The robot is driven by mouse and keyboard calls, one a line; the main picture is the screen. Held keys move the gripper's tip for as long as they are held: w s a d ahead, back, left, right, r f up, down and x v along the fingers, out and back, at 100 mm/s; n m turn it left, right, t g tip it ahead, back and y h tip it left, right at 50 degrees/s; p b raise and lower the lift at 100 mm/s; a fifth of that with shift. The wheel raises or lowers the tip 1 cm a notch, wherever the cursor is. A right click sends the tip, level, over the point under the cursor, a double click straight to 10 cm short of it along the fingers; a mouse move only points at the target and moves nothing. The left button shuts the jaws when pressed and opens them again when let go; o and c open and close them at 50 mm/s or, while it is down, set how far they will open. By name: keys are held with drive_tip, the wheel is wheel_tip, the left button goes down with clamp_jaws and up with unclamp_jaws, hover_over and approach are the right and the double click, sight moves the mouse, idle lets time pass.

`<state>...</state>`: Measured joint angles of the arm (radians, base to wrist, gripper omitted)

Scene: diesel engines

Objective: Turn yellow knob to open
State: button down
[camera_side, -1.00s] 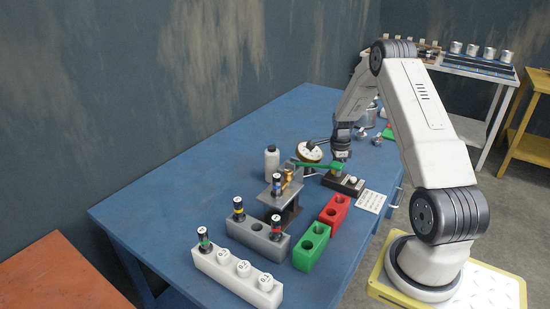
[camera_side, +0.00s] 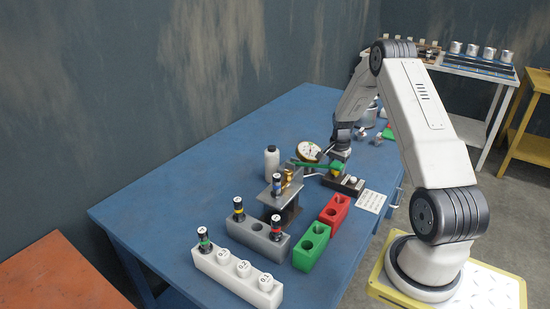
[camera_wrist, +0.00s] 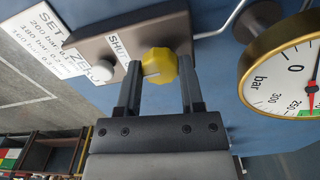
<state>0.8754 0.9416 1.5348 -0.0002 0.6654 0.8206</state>
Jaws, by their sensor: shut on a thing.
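The yellow knob (camera_wrist: 159,66) sits on a dark block (camera_wrist: 125,33) beside a label reading SHUT. A pale mark shows on the knob's edge facing that label. My gripper (camera_wrist: 160,80) has one finger on each side of the knob and is shut on it. In the side view my gripper (camera_side: 338,163) points down over the block (camera_side: 343,184) at the right part of the blue bench. The knob is mostly hidden there by the gripper and is too small to read.
A round gauge (camera_wrist: 290,70) with a red needle stands close to the right of the gripper. A green bar (camera_side: 316,167) reaches left from near the gripper. A white bottle (camera_side: 272,162), a metal stand (camera_side: 280,190) and injector racks (camera_side: 257,236) stand left and front.

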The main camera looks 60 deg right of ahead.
drive_tip(key=shift+n, duration=0.4)
drive_tip(key=shift+c, duration=1.1)
unclamp_jaws()
drive_tip(key=shift+r, duration=0.15)
drive_tip(key=shift+r, duration=3.8)
